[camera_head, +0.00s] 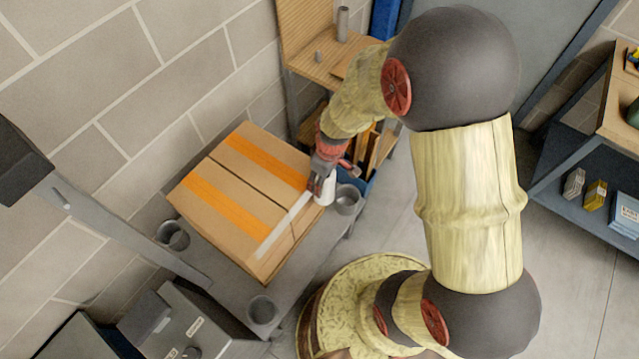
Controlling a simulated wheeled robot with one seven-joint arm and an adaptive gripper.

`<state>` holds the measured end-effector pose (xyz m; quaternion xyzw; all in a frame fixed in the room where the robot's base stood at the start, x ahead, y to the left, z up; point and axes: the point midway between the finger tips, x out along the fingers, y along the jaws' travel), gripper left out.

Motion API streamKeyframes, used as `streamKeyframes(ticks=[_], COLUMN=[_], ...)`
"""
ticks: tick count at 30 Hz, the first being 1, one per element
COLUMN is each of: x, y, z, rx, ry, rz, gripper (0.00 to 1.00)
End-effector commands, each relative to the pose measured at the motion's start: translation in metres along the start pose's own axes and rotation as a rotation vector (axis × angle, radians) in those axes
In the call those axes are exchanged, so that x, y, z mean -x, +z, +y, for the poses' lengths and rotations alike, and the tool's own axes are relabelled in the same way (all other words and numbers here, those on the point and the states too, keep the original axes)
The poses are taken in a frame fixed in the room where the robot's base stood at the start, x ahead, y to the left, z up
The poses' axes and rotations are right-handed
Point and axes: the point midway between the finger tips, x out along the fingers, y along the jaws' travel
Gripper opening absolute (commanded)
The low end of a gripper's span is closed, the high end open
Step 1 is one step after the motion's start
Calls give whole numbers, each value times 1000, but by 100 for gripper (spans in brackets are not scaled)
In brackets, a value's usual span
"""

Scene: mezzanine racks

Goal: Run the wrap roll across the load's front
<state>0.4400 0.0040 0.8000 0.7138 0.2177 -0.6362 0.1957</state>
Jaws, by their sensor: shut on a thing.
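The load (210,203) is a block of brown cardboard boxes with orange bands on top, standing on a grey bench. The wrap roll (325,190) is white and stands at the load's right end. My gripper (324,172) is shut on the roll from above; the fingertips are partly hidden. A whitish strip of wrap (283,226) runs from near the load's lower front corner along its front edge to the roll.
Grey cups sit on the bench: one right beside the roll (347,200), one at the near edge (262,310), one at the left (173,236). A grey post (120,225) slants across the left. A wooden shelf unit (305,40) stands behind the roll.

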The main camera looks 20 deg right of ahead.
Motion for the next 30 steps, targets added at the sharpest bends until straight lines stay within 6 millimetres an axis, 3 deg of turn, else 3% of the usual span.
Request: streamKeyframes(ticks=[5,15,30], x=[1,3,6], y=[-4,-4,42], z=[12,14,13], rx=[0,1,-2], ry=[5,7,4], rz=[6,9,4], gripper=[24,24,24])
